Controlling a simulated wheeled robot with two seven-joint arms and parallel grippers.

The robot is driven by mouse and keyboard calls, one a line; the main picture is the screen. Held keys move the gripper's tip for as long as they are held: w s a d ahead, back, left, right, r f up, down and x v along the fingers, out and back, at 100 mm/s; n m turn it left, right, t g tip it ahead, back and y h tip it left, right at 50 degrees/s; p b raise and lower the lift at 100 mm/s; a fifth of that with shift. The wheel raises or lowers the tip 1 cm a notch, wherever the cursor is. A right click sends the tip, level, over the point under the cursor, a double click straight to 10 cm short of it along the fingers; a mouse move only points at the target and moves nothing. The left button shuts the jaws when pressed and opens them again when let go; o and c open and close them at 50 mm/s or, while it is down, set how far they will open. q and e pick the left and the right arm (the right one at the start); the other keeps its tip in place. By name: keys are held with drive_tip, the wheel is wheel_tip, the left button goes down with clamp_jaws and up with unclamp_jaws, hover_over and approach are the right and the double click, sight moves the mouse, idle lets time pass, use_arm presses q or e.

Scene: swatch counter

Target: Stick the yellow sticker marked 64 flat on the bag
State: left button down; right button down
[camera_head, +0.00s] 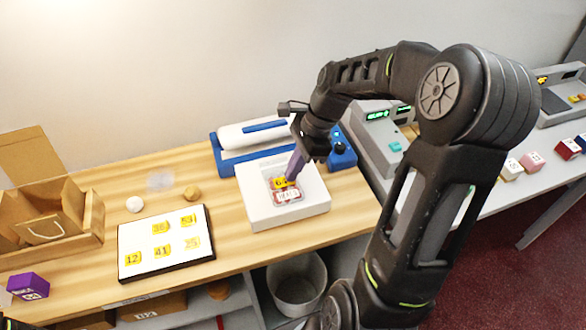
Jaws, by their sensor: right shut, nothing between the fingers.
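A yellow sticker that seems to read 64 (280,183) is at the upper part of a small reddish bag with a white label (287,196). I cannot tell whether it lies fully flat. The bag lies in the recess of a white tray (260,217). My right gripper (293,172) reaches in from the right, pointing down. Its purple fingertips are shut and empty, right beside or over the sticker's upper right edge; touching or just apart is unclear. My left gripper is not in view.
A sheet of numbered yellow stickers (166,243) lies to the left. A blue and white device (250,135) stands behind the tray, and a grey scale-like machine (375,135) to the right. A wooden crate with paper bags (85,240) is at far left.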

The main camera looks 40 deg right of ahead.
drive_tip(key=c, duration=1.7)
unclamp_jaws()
drive_tip(key=v, duration=0.7)
drive_tip(key=shift+s+d+r+b, duration=0.1)
drive_tip(key=shift+d+r+b, duration=0.05)
drive_tip(key=shift+r+b, duration=0.25)
wheel_tip(320, 180, up, 5)
drive_tip(key=p, duration=0.4)
drive_tip(key=shift+p, duration=0.35)
